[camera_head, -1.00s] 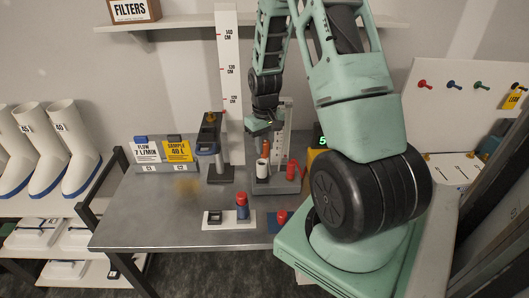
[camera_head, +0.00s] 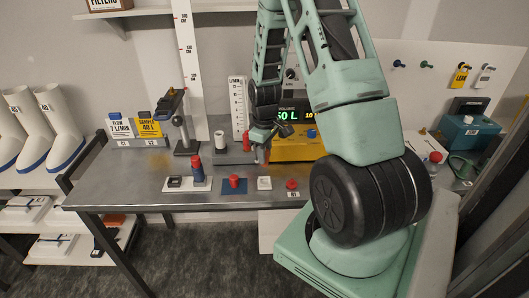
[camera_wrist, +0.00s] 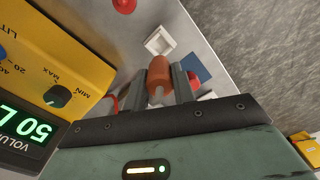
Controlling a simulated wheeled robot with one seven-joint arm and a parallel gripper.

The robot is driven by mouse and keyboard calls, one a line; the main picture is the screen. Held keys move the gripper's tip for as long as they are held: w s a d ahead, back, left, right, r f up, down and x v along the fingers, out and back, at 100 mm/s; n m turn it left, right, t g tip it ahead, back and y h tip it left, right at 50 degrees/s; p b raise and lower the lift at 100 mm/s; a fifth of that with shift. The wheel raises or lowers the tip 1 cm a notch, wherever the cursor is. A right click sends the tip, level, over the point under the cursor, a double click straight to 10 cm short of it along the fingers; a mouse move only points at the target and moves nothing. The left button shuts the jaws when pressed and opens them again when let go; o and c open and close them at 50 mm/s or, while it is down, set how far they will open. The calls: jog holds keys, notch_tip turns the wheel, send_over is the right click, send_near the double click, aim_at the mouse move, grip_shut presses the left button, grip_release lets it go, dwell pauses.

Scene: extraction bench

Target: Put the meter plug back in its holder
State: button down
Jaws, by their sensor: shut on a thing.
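The meter plug, an orange-brown cylinder (camera_wrist: 161,72), is between the two fingers of my gripper (camera_wrist: 159,84) in the wrist view, with its end sticking out past them. In the head view my gripper (camera_head: 262,140) points down near the bench front, with the plug (camera_head: 263,155) small below it. A small white square holder (camera_head: 264,183) with an empty-looking recess stands on the bench below the plug. It also shows in the wrist view (camera_wrist: 158,41), just beyond the plug. The plug is apart from it.
A blue pad (camera_head: 234,186) with a red knob is left of the holder; a red knob (camera_head: 291,184) is to its right. The yellow meter box (camera_head: 297,148) with a green display stands close behind my gripper. The bench (camera_head: 140,193) is clear at front left.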

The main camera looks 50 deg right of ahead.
jog(key=shift+f+b, duration=2)
jog(key=shift+f, duration=0.9)
jog(key=shift+f+b, duration=0.65)
jog(key=shift+f, duration=0.5)
jog(key=c, duration=1.1)
grip_release()
notch_tip(320, 180, up, 18)
jog(key=shift+f+b, duration=0.25)
jog(key=shift+b, duration=1)
